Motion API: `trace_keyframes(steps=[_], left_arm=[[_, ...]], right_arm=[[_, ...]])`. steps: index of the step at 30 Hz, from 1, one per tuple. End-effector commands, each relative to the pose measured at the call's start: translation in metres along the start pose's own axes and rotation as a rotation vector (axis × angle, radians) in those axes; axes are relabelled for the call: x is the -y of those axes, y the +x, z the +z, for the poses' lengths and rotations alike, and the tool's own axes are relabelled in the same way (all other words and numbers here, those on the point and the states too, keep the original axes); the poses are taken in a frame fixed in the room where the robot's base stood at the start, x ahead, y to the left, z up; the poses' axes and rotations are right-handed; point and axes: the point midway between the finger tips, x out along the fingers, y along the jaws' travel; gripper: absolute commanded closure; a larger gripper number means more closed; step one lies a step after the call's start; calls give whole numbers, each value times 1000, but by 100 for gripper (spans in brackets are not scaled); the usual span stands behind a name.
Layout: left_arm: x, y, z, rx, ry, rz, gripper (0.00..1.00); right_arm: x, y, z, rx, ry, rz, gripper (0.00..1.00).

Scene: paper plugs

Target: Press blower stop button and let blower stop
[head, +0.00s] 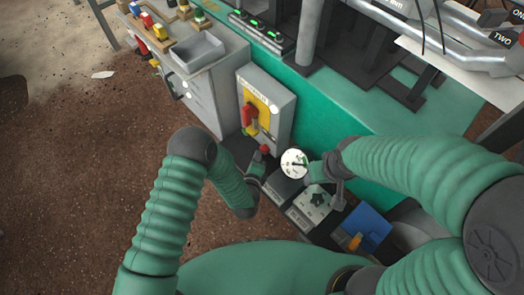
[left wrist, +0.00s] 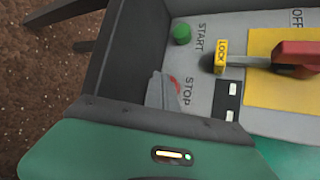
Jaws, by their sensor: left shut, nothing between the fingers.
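The blower control box (head: 283,100) is grey with a yellow plate and a red handle, beside the green machine. In the left wrist view its panel (left wrist: 213,105) shows a green START button (left wrist: 181,33) and a red STOP button (left wrist: 175,84). My left gripper (left wrist: 163,90) is shut and empty, its grey tip over the STOP button and hiding part of it. Whether it touches the button is not clear. In the head view my left gripper (head: 259,164) is just below the box. My right gripper (head: 315,172) is near a round white gauge (head: 294,163); its fingers are unclear.
A red handle (left wrist: 297,54) with a yellow LOCK tag (left wrist: 221,55) sits close to the buttons. A grey cabinet with a tray (head: 197,53) stands left of the box. Dark boxes with dials (head: 309,207) lie below the gauge. Brown floor is open at the left.

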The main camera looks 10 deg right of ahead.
Motion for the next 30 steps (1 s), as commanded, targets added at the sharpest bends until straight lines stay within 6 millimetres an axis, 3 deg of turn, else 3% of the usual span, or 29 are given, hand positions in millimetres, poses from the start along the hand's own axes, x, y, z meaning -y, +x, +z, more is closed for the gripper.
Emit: trace_keyframes(steps=[22,30], left_arm=[[4,5,-3,0,-1,-1,100],[0,-3,1,-1,1,0,100]], right_arm=[[0,0,0,0,0,0,42],[0,-5,-1,0,0,0,42]])
